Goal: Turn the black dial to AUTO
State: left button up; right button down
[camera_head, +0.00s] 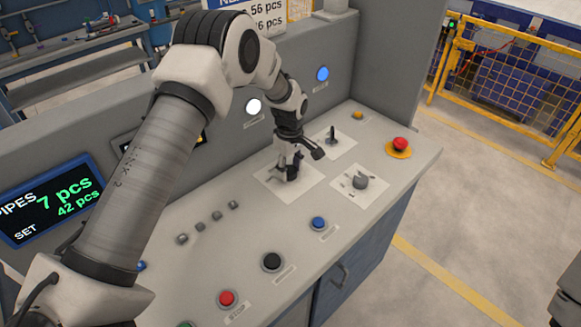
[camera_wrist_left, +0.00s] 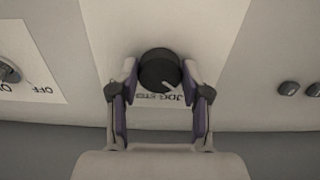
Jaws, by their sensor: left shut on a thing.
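The black dial (camera_wrist_left: 160,70) is round, with a white pointer mark on its face, and sits on a white plate in the left wrist view. Part of its lettering shows upside down, "JOG STEP", close to the pointer mark; I cannot read AUTO. My left gripper (camera_head: 290,172) reaches down over the dial's white plate (camera_head: 305,193) on the sloped console. Its two fingers (camera_wrist_left: 160,76) stand on either side of the dial and are shut on it. In the head view the gripper mostly hides the dial. My right gripper is not in view.
A grey ON/OFF switch (camera_head: 360,182) and a black lever switch (camera_head: 333,133) sit close by. A red emergency button (camera_head: 400,144) is at the right end. Blue (camera_head: 319,223), black (camera_head: 272,261) and red (camera_head: 227,298) buttons line the front. The console's back wall rises behind the arm.

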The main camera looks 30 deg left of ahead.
pick_arm(q)
jog(key=m, duration=0.6)
jog(key=shift+s+a+f, duration=0.1)
jog(key=shift+s, duration=0.05)
jog(key=m, duration=1)
jog(key=shift+a+m, duration=0.1)
jog(key=shift+m, duration=0.3)
jog(key=m, duration=0.5)
jog(key=shift+m, duration=0.3)
jog(key=shift+f, duration=0.1)
jog(key=o, duration=1.1)
jog(key=shift+o, duration=0.2)
jog(key=shift+w, duration=0.25)
